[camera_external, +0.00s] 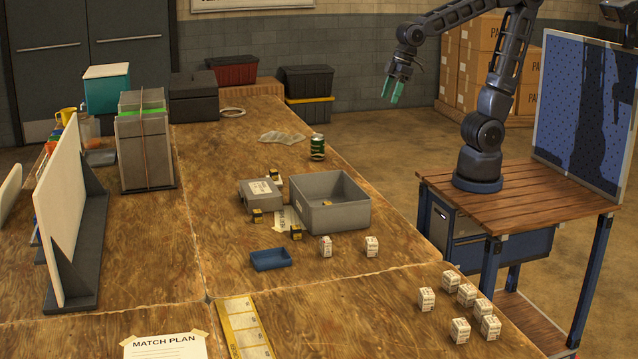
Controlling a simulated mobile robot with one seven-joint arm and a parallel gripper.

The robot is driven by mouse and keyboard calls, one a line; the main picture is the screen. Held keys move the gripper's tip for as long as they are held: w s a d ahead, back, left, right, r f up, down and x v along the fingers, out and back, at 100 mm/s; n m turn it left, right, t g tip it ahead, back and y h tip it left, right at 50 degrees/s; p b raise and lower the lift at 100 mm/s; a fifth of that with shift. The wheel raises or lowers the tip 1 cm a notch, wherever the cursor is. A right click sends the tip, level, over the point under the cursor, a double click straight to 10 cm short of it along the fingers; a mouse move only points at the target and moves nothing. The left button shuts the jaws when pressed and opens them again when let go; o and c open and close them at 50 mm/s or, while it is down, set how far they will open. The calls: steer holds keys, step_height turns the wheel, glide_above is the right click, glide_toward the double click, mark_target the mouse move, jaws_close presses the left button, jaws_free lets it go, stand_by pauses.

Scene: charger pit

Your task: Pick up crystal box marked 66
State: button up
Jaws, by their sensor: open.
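My gripper (393,91) has green fingertips. It is open and empty, hanging in the air past the table's right edge, far from the small boxes. Two small white printed boxes stand near the grey bin: a left one (326,247) and a right one (371,247). Several more white boxes (460,331) stand in a group at the table's front right. Small dark-and-yellow boxes (257,216) lie around the grey bin, and something yellow (326,204) shows inside it. The print is too small to read, so I cannot tell which box is marked 66.
A grey open bin (345,216), a grey lidded case (259,197) and a blue tray (271,260) sit mid-table. A green can (317,147) stands behind. A white upright panel (62,212) is at left. The wooden table (345,300) has clear room in front of the bin.

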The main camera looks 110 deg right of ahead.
steer(key=w+f, duration=0.5)
steer(key=w, duration=0.6)
steer(key=g, duration=0.2)
glide_above(296, 227)
steer(key=s, duration=0.2)
step_height(296, 227, down, 28)
steer(key=r, duration=0.1)
steer(key=shift+w+f, duration=0.35)
steer(key=shift+f, duration=1.65)
steer(key=shift+w+f, duration=0.35)
steer(key=shift+f, duration=1.65)
steer(key=shift+w+f, duration=0.35)
steer(key=shift+f, duration=1.65)
steer(key=c, duration=1.1)
